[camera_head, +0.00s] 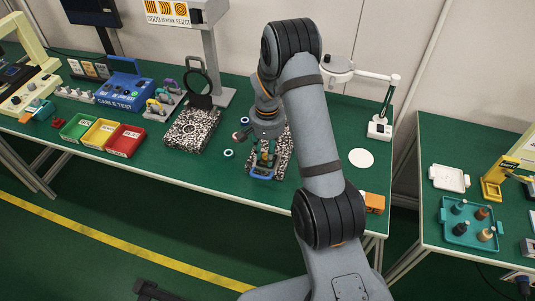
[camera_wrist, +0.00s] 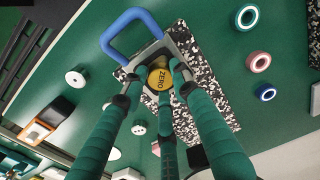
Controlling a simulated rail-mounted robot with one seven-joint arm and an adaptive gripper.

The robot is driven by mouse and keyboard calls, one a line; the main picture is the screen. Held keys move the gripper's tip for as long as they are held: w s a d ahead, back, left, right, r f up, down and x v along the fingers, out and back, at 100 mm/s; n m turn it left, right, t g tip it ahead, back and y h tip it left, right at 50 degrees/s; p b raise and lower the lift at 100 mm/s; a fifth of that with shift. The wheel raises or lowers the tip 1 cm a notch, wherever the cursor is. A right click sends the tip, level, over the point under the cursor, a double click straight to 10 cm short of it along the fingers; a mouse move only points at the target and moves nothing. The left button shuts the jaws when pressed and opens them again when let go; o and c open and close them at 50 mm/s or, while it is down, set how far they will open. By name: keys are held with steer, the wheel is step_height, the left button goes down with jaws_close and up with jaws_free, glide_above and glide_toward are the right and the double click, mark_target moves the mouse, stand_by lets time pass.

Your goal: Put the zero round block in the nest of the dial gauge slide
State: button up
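The zero round block (camera_wrist: 159,79) shows its yellow top, marked ZERO, in the wrist view. It lies over the grey end of the dial gauge slide (camera_wrist: 184,44), beside the blue loop handle (camera_wrist: 122,24). I cannot tell whether it is seated in the nest or held just above it. My gripper (camera_wrist: 158,84) has its teal fingers around the block, tips close to its edge; whether they press on it is unclear. In the head view my gripper (camera_head: 266,152) is low over the slide's front end, behind the blue handle (camera_head: 261,177). The arm and fingers hide part of the gauge.
Another speckled plate (camera_head: 191,131) stands to the left, with red (camera_head: 126,141), yellow and green bins beyond. A white disc (camera_head: 361,158) lies right.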

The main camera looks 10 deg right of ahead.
steer(key=shift+o, duration=1.1)
steer(key=shift+s+f, duration=0.45)
steer(key=shift+f, duration=0.1)
steer(key=shift+o, duration=0.4)
steer(key=shift+w+f, duration=0.1)
steer(key=shift+w, duration=0.05)
steer(key=shift+r+p, duration=0.3)
steer(key=shift+p, duration=0.1)
step_height(320, 180, up, 13)
steer(key=shift+w, duration=0.35)
steer(key=shift+c, duration=0.4)
